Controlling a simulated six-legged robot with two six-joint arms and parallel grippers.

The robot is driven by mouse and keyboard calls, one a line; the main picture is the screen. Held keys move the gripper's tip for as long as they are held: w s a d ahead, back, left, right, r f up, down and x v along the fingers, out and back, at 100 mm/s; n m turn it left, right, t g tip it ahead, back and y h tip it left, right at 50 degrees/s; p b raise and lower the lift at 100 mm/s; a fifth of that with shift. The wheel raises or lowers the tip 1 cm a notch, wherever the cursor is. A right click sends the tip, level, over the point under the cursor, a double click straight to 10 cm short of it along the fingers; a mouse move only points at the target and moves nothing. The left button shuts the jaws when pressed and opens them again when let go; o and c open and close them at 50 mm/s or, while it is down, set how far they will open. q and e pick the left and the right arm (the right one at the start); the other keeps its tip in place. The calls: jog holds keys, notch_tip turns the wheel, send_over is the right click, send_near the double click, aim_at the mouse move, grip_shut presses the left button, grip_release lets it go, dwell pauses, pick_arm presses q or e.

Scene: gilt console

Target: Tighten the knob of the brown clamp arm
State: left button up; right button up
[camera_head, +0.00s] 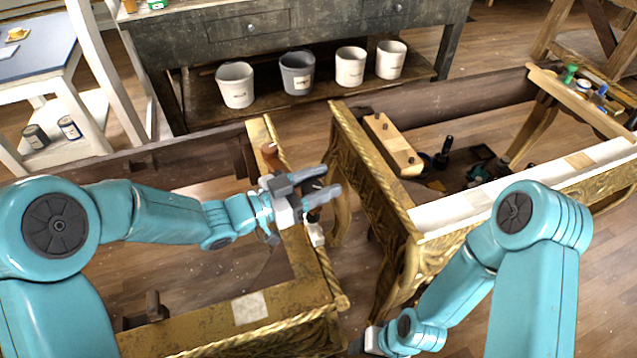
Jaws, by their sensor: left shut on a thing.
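A brown, rounded piece (271,155) stands on the gilt rail just behind the gripper and may be part of the brown clamp arm. A dark and white fitting (315,232) shows just below the fingers. My right arm bends down to the bottom edge, where only its wrist end shows, so its fingers cannot be made out.
A gilt console (440,215) stands at right, holding a wooden block (393,145) and several dark tools. A dark bench (245,28) with several buckets on its lower shelf stands behind. A blue-topped table (40,50) is at far left. Wood floor lies between the gilt pieces.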

pick_arm(q)
jog(key=m+g, duration=0.1)
jog(key=g, duration=0.1)
jog(key=m+g+h+p, duration=0.1)
jog(key=m+g, duration=0.1)
jog(key=g, duration=0.1)
jog(key=shift+s+r+m+g+h+p, duration=0.15)
jog(key=shift+r+m+g+h+p, duration=0.15)
jog(key=shift+m+p, duration=0.1)
jog(key=m+g, duration=0.2)
jog(key=shift+s+d+f+g, duration=0.1)
jog(key=shift+s+f+g, duration=0.05)
jog(key=shift+g, duration=0.25)
jog(key=m+g, duration=0.2)
jog(key=g, duration=0.1)
jog(key=m+g, duration=0.1)
jog(key=g, duration=0.1)
jog(key=shift+s, duration=0.25)
jog(key=shift+s+m+g+y, duration=0.15)
jog(key=shift+m+g+y, duration=0.9)
jog(key=shift+g, duration=0.55)
jog(key=shift+m+b, duration=0.25)
jog(key=shift+b, duration=0.05)
jog(key=o, duration=1)
jog(key=shift+s, duration=0.2)
notch_tip(320, 180, up, 20)
jog(key=shift+r+p, duration=0.1)
jog(key=shift+p, duration=0.6)
